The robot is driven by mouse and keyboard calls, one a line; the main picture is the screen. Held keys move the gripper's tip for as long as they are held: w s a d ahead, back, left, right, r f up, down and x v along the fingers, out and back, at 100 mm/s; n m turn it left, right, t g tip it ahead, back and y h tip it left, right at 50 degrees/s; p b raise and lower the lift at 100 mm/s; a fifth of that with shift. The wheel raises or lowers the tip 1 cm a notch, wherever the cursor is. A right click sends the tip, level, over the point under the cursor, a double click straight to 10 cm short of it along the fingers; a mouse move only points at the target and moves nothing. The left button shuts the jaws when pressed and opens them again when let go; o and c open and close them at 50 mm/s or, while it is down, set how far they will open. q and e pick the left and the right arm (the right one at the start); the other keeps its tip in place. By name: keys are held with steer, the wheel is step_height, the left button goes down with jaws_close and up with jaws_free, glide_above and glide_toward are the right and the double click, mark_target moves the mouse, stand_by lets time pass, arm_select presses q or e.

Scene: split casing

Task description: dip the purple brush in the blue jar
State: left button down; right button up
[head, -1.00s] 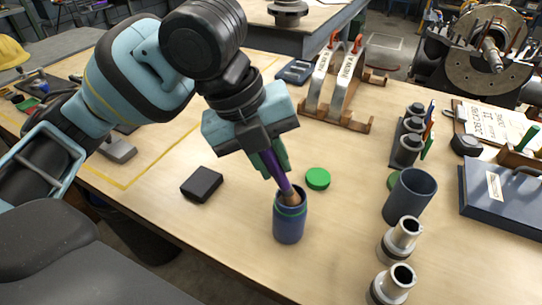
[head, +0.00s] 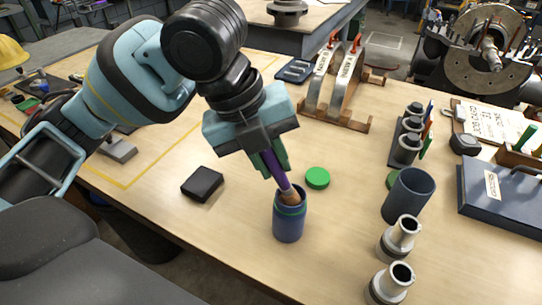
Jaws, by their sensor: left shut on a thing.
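The blue jar (head: 288,224) stands upright and open on the wooden bench, near its front edge. My left gripper (head: 274,163) is above the jar, pointing down, shut on the purple brush (head: 280,180). The brush is slightly tilted. Its brown lower part (head: 289,196) is at the jar's mouth, and its tip is hidden inside the jar. My right gripper is not in the view.
A green lid (head: 317,178) lies just behind the jar and a black block (head: 202,184) to its left. A larger dark blue cup (head: 408,195) and two metal fittings (head: 398,238) stand to the right. Bare bench lies between.

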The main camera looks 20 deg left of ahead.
arm_select(q)
steer(key=shift+f, duration=0.15)
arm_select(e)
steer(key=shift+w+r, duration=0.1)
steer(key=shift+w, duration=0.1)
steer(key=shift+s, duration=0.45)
arm_select(q)
steer(key=shift+r+p, duration=1.3)
steer(key=shift+r, duration=0.45)
steer(key=shift+r+p, duration=1)
steer(key=shift+r, duration=0.9)
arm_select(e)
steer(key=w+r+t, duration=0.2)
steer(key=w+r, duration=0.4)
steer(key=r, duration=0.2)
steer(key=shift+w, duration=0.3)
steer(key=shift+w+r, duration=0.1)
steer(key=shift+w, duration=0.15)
